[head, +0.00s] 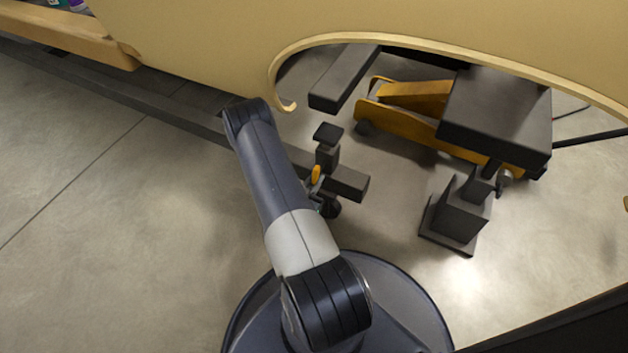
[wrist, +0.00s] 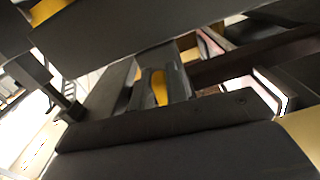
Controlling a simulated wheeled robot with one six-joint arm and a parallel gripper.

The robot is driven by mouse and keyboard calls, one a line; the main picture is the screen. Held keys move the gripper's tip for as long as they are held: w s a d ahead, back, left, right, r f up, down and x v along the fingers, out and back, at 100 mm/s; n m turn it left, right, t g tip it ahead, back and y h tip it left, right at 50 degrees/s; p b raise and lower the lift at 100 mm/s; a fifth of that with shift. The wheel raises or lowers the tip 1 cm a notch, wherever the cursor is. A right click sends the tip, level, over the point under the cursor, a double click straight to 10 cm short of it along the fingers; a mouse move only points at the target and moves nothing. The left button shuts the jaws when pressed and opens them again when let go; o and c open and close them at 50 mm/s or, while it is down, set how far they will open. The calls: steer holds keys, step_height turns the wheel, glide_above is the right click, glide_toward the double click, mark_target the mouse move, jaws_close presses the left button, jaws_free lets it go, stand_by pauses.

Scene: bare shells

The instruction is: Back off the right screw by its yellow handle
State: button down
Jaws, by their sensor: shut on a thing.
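The yellow handle (head: 316,174) shows in the head view as a small upright piece beside a dark screw post with a flat square pad (head: 328,134) on top. The post stands on a dark beam (head: 347,184) under the curved shell. My gripper (head: 318,187) is at the handle, low beside the post, and is shut on it. My arm hides part of the gripper and the beam. In the wrist view a yellow piece (wrist: 159,88), apparently the handle, shows between dark parts. The fingertips are not clear there.
A yellow lift (head: 420,98) with a dark platform (head: 498,112) stands behind, under the arched shell edge (head: 400,38). A dark stand (head: 461,212) with a silver knob is to the right. A dark rail crosses at left. The floor (head: 100,220) at left is clear.

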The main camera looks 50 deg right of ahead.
stand_by(0.3)
steer(key=c, duration=1.4)
jaws_free()
steer(key=p+v, duration=0.2)
steer(key=v, duration=0.9)
steer(key=shift+p, duration=0.35)
steer(key=shift+d, duration=0.1)
